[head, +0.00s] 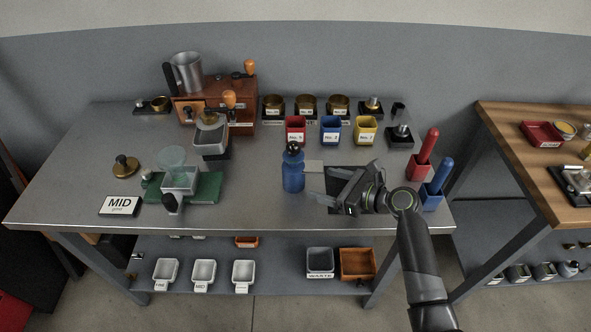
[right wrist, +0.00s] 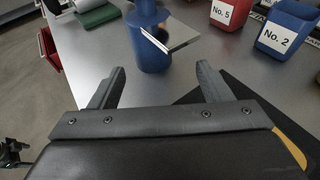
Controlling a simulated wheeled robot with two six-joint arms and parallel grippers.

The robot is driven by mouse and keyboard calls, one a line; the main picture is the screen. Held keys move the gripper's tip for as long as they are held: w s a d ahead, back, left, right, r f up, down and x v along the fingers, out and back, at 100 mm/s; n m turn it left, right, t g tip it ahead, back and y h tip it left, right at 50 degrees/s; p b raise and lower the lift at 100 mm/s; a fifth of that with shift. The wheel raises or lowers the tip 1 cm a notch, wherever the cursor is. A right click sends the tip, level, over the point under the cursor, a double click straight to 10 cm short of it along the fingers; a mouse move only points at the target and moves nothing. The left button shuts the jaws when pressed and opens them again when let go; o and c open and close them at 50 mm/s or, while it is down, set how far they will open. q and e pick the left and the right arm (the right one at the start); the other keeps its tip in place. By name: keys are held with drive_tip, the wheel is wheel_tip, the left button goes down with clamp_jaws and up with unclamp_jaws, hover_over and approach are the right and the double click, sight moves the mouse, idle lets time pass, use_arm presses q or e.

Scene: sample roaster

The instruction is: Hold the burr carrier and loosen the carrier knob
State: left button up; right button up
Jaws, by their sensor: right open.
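My right gripper (head: 313,185) is open above the front right of the metal bench, its fingers pointing left. A blue bottle-shaped body (head: 292,172) with a dark top stands upright just left of the fingertips. In the right wrist view this blue body (right wrist: 150,45) shows ahead, between the lines of the open fingers (right wrist: 160,72), with nothing held. I cannot tell for sure whether it is the burr carrier with its knob. A brass knobbed disc (head: 125,165) lies at the bench's left. My left gripper is not in view.
A dark mat (head: 345,207) lies under my right gripper. Red (head: 419,168) and blue (head: 431,197) holders stand to its right. Red, blue and yellow (head: 365,130) numbered cups stand behind. A green base (head: 208,188) with a clear funnel is at left. Bare bench lies between.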

sight(306, 187)
drive_tip(key=b+x, duration=0.1)
drive_tip(key=x, duration=0.2)
drive_tip(key=shift+f+b, duration=0.25)
drive_tip(key=shift+b, duration=0.15)
drive_tip(key=shift+w+a+p, duration=0.35)
drive_tip(key=shift+w+a, duration=0.25)
drive_tip(key=shift+a, duration=0.25)
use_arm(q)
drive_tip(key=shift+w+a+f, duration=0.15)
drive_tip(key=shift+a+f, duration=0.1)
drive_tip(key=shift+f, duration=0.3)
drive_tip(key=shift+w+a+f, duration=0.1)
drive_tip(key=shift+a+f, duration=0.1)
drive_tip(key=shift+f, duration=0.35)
use_arm(e)
drive_tip(key=shift+x, duration=0.85)
drive_tip(key=shift+f, duration=0.15)
drive_tip(key=c, duration=0.7)
drive_tip(key=o, duration=0.8)
use_arm(q)
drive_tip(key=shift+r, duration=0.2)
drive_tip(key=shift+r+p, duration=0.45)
drive_tip(key=shift+p, duration=0.15)
use_arm(e)
drive_tip(key=shift+r, duration=0.3)
